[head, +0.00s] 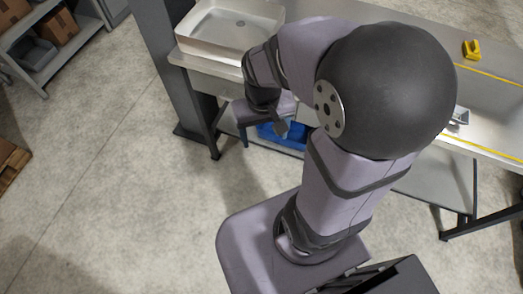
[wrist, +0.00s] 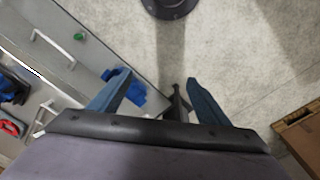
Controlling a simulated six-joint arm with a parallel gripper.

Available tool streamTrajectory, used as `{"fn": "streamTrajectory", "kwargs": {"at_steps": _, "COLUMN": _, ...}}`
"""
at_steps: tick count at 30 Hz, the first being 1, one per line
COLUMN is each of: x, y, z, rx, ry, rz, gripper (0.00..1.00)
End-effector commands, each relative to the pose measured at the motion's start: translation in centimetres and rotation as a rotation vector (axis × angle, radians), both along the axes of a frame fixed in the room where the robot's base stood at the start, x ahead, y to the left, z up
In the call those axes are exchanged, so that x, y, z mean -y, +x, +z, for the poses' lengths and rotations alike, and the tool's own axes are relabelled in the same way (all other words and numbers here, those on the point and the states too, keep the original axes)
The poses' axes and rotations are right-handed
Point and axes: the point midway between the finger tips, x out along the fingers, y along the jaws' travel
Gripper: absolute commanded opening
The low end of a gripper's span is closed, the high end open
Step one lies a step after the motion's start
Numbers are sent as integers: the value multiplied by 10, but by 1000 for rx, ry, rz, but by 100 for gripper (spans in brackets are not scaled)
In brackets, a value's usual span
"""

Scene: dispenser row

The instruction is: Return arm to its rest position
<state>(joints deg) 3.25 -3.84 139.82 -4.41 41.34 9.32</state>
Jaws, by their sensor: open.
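My gripper (wrist: 157,98) is open in the wrist view, its two blue fingers spread wide with nothing held between them. In the head view, my arm is bent above the near edge of the steel table (head: 330,8). My gripper hangs beside that edge, partly hidden by my own arm links.
A white tray (head: 232,45) sits at the table's left end, and a yellow object (head: 471,49) lies at the right. A blue bin (head: 290,136) is under the table. A shelf with boxes (head: 55,25) stands at far left.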

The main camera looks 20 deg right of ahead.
Motion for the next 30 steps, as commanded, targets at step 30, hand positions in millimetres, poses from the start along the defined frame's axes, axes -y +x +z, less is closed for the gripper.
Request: {"fn": "streamTrajectory", "kwargs": {"at_steps": 30, "x": -27, "y": -42, "z": -12, "rx": -49, "ry": 49, "rz": 160, "gripper": 70}}
